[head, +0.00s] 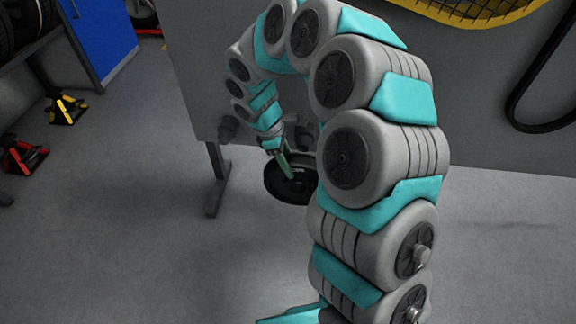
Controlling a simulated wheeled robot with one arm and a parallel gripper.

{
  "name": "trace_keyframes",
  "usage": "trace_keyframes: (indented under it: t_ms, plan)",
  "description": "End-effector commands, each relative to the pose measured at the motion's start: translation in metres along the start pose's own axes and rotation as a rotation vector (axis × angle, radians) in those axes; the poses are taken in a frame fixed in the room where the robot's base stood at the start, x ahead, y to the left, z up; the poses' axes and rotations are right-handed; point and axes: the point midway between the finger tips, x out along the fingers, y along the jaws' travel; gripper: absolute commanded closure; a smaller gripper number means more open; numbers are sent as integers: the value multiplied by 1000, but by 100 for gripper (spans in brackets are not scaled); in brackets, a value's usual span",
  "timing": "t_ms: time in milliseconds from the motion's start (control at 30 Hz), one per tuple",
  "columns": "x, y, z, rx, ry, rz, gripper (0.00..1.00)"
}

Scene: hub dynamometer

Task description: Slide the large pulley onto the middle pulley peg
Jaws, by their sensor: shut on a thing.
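A large dark pulley (276,186) shows as a round disc below the end of my arm, in front of the grey panel's lower edge. My gripper (287,168) is shut on the pulley near its upper part and holds it above the floor. My arm covers the pulley's right side. A short grey peg (228,128) sticks out of the grey panel, left of my gripper. Other grey shapes show just right of my gripper, but I cannot tell which is the middle peg. The pulley is apart from the left peg.
The grey panel (480,110) stands on a dark leg (216,180). A black belt (520,103) and a yellow-framed mesh guard (480,10) are on its right. Yellow (66,109) and red (24,157) stands sit on the left floor near a blue cabinet (103,35). The front-left floor is clear.

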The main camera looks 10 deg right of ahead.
Motion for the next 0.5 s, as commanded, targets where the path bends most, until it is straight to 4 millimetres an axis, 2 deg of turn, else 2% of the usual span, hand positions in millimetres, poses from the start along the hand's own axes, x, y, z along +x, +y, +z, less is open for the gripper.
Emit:
trace_keyframes:
  t_ms: [500]
  plan:
    - [-3,25,0,1,3,4,100]
